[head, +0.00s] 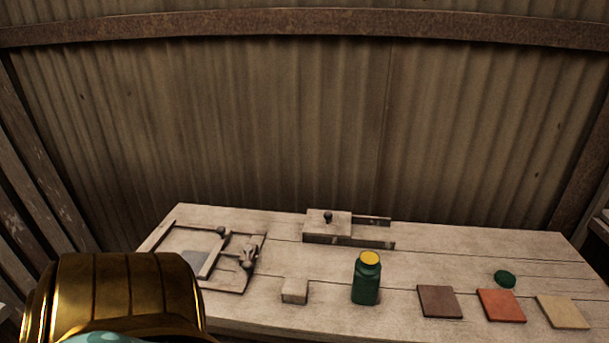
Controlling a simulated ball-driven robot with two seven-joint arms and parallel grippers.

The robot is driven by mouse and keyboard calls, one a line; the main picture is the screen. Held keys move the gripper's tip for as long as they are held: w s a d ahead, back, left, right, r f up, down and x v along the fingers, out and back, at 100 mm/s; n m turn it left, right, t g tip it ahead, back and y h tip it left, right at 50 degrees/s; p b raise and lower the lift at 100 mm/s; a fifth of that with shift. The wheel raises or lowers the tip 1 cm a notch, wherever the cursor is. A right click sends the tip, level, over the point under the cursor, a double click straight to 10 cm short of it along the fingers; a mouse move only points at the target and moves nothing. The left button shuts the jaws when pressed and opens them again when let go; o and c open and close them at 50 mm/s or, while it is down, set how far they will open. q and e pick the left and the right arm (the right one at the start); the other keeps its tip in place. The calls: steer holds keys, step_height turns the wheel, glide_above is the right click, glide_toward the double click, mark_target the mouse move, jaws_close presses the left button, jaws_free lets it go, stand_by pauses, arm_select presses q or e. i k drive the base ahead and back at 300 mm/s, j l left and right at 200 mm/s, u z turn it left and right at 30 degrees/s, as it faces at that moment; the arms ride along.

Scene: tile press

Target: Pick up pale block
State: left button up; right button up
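The pale block (294,290) is a small off-white block. It sits on the pale wooden table near the front edge, between the tile press (228,262) on the left and a green jar on the right. Nothing touches it. Neither of my grippers shows in the head view. A gold and teal part of my own body fills the lower left corner and hides the table's front left.
The green jar (366,282) with a yellow top stands right of the block. A green lid (505,279) lies near brown (439,301), orange (501,305) and cream (562,312) tiles. A wooden box with a knob (328,224) sits at the back.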

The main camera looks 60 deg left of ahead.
mark_target(294, 291)
steer(key=u, duration=1.95)
steer(key=l+u, duration=0.15)
steer(key=u, duration=0.35)
steer(key=l+u, duration=0.15)
steer(key=u, duration=0.3)
steer(key=k+l+u, duration=0.1)
steer(key=u, duration=0.4)
